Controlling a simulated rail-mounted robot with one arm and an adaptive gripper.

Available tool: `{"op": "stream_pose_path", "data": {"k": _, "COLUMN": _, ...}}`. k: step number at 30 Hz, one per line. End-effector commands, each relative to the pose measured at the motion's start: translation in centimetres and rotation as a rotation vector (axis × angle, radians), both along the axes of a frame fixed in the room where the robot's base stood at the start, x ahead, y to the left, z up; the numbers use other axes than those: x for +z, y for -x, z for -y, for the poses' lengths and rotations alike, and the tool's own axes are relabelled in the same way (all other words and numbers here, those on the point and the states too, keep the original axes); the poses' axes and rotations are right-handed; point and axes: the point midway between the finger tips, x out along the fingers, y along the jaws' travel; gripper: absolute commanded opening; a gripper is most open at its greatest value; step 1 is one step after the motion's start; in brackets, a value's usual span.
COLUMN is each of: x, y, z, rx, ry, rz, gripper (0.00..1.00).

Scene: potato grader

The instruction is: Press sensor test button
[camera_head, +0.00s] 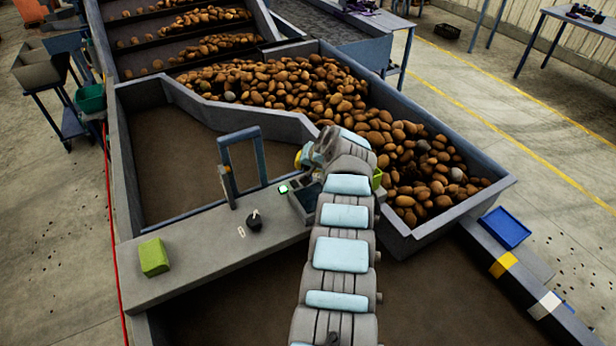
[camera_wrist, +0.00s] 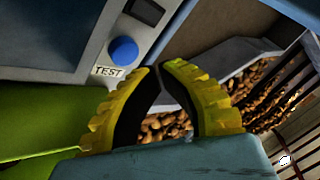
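The blue round sensor test button (camera_wrist: 123,50) sits on a grey panel (camera_wrist: 75,35) in the wrist view, above a white TEST label (camera_wrist: 108,72). A small dark window (camera_wrist: 148,11) is above it. My gripper (camera_wrist: 160,66) has yellow ribbed fingers with black inner pads. The fingertips come together almost touching, with nothing between them. They appear to the right of and slightly below the button in the picture, apart from it. In the head view my arm covers much of the gripper, with a yellow part showing, and the button cannot be made out.
A yellow-green surface (camera_wrist: 40,125) lies close at the wrist view's lower left. In the head view, a small control box (camera_head: 303,198), a black knob (camera_head: 254,222) and a green block (camera_head: 154,257) are on the ledge. A blue frame (camera_head: 262,158) stands nearby; potatoes (camera_head: 290,85) fill the bin behind.

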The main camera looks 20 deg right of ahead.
Motion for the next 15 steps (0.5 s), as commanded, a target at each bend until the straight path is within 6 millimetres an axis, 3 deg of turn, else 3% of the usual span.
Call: {"op": "stream_pose_path", "data": {"k": 15, "x": 4.0, "y": 0.0, "z": -0.1, "rx": 0.001, "ry": -0.001, "rz": -0.002, "gripper": 0.0}}
